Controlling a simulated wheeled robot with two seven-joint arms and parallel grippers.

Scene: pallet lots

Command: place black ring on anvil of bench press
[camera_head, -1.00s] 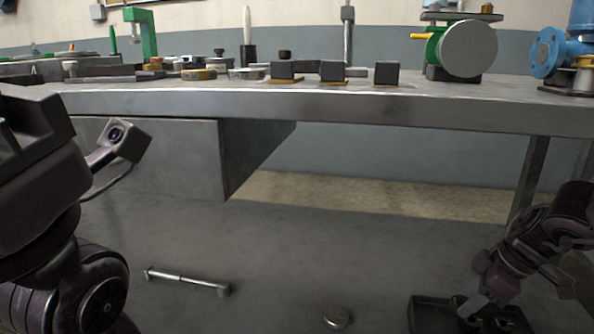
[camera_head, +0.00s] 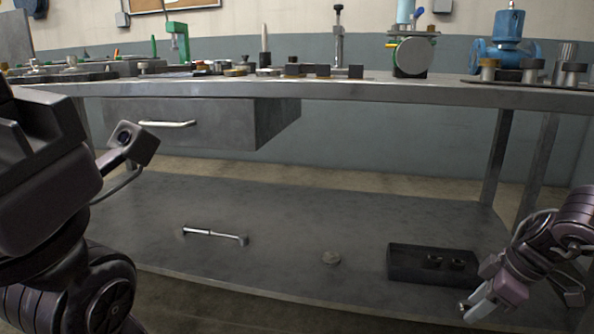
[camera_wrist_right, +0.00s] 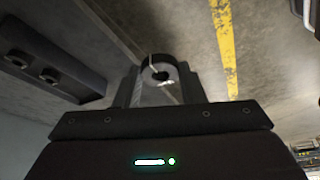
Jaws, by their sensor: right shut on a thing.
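My right gripper (camera_head: 474,306) is at the lower right of the head view, low and in front of the lower shelf, to the right of and below the dark box. In the right wrist view its fingers (camera_wrist_right: 160,88) are shut on the black ring (camera_wrist_right: 159,60), which shows as a dark loop with a hole. In the head view the ring is too small to make out clearly. A green press (camera_head: 177,42) stands on the bench at the back left; its anvil cannot be made out. My left arm fills the left edge, with its gripper fingers out of view.
The dark box (camera_head: 405,265) holds small round parts on the lower shelf (camera_head: 300,215). The bench top (camera_head: 330,90) carries several blocks, a green wheel machine (camera_head: 412,56) and a blue valve (camera_head: 497,45).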

